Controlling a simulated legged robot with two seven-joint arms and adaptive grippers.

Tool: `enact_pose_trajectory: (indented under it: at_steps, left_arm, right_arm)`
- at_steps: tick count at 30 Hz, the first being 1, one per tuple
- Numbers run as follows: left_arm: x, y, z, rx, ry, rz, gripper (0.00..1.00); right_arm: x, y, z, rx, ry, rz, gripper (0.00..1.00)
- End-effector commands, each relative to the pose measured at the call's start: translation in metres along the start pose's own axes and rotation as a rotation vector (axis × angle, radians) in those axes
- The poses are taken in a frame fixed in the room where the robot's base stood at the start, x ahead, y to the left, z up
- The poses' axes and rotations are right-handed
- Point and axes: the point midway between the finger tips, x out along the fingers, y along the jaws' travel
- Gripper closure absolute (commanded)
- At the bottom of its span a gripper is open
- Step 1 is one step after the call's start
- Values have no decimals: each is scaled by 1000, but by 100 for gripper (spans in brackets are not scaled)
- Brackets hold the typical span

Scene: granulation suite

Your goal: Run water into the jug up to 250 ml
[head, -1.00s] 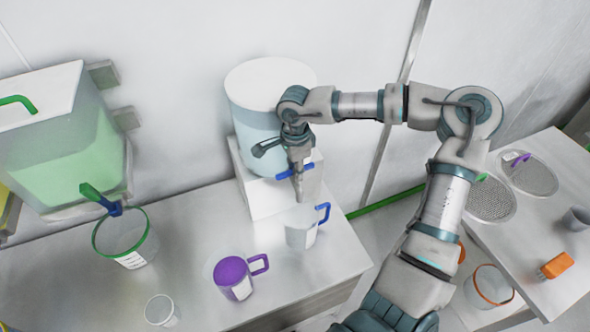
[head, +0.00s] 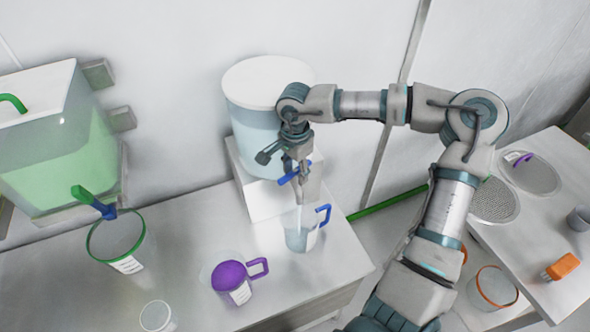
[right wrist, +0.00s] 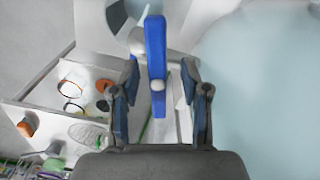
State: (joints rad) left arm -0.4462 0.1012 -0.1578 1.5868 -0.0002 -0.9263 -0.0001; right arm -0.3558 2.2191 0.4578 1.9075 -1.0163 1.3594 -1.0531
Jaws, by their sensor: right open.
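The jug (head: 299,238), clear with a blue handle on its right, stands upright on the bench under the tap of a lidded water tank (head: 256,125). The jug's lower part looks bluish grey; its marks and any water level are too small to read. The tap's blue lever (head: 287,178) is tilted, and it also shows in the right wrist view (right wrist: 155,50). My right gripper (head: 295,160) is at the tap. In the right wrist view its fingers (right wrist: 160,78) are open on either side of the lever, with gaps showing. My left gripper is out of view.
A green-rimmed jug (head: 117,240) stands under the green liquid tank (head: 65,150). Sieves (head: 493,200) and an orange brush (head: 561,266) lie on the right table.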

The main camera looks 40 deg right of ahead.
Motion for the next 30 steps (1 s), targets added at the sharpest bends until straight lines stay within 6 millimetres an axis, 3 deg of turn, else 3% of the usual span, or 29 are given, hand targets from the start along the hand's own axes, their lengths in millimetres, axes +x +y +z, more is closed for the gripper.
enact_pose_trajectory:
  at_steps: [5,15,21,30]
  left_arm:
    - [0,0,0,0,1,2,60]
    - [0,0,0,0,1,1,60]
    - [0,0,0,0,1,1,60]
    - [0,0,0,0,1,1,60]
  right_arm:
    - [-8,-1,0,1,2,-3,54]
    - [-79,-2,-1,2,1,-4,54]
    - [-109,-2,-2,1,0,-1,54]
    - [-118,-2,-2,-1,-2,1,54]
